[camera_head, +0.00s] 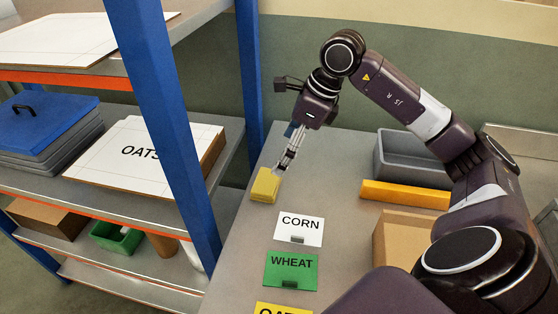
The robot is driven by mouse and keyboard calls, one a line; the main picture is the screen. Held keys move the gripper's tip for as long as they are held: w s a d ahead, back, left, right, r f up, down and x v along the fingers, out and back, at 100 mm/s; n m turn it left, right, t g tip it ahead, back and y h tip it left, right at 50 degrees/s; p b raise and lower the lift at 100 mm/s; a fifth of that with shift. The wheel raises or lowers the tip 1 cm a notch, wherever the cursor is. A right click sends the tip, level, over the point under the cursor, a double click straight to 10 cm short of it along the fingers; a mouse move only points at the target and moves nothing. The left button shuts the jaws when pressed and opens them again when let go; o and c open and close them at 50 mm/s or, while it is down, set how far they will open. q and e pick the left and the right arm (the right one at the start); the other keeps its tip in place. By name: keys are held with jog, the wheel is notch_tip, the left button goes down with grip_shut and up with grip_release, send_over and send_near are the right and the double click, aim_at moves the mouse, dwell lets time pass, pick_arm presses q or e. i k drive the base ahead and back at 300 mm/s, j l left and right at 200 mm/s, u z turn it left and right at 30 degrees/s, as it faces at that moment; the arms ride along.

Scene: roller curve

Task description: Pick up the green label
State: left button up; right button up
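The green label (290,270) reads WHEAT and lies flat on the grey table, with a small dark clip at its lower edge. A white CORN label (299,228) lies just behind it, and a yellow label (283,308) is cut off by the bottom edge in front. My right gripper (284,166) hangs over the table's far left part, beside and just above a small yellow block (265,185). It is well behind the green label. Its fingers look close together, but I cannot tell whether they are shut. My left gripper is out of view.
A blue-post shelf on the left holds an OATS box (145,155) and a blue-lidded bin (45,120). On the table's right are a grey tray (408,160), an orange bar (405,195) and a cardboard box (400,235). Bare table (345,180) lies between.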

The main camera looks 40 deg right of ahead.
aim_at(284, 270)
jog(key=k+j, duration=1.6)
jog(key=j, duration=0.15)
